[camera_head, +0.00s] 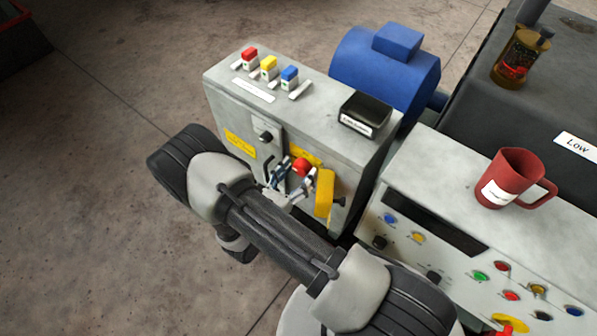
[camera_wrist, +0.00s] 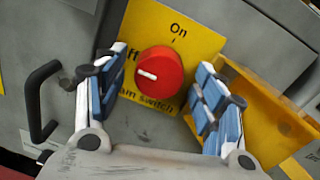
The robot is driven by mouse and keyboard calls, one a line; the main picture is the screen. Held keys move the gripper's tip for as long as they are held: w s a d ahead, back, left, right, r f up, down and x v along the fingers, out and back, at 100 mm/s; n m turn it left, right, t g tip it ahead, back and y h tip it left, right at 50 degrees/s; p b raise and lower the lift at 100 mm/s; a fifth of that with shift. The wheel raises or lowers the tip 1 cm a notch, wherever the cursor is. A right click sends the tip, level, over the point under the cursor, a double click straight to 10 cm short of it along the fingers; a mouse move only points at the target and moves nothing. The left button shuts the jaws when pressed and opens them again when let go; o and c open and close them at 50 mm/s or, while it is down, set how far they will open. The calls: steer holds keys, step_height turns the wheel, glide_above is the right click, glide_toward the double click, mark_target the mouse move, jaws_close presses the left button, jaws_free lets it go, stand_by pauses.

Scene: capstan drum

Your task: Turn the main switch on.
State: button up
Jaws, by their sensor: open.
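The main switch is a red round knob (camera_wrist: 160,74) on a yellow plate (camera_wrist: 205,38) on the front of a grey cabinet. It also shows in the head view (camera_head: 302,167). The plate reads "On" at the top, a partly hidden "Off" at the left and "Main switch" below, partly covered. The white mark on the knob points left, towards the "Off" side. My gripper (camera_wrist: 162,62) is open, its blue-padded fingers left and right of the knob with gaps between. I cannot tell how near the fingertips are to the plate.
A yellow lever or flap (camera_head: 324,193) stands out just right of the switch. A black handle (camera_wrist: 38,98) is on the left. A grey console (camera_head: 550,225) with buttons and a red mug (camera_head: 507,180) stands at the right. A blue motor (camera_head: 385,70) is behind.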

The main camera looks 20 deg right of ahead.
steer(key=shift+w+d, duration=0.1)
steer(key=shift+d, duration=0.1)
steer(key=c, duration=1.1)
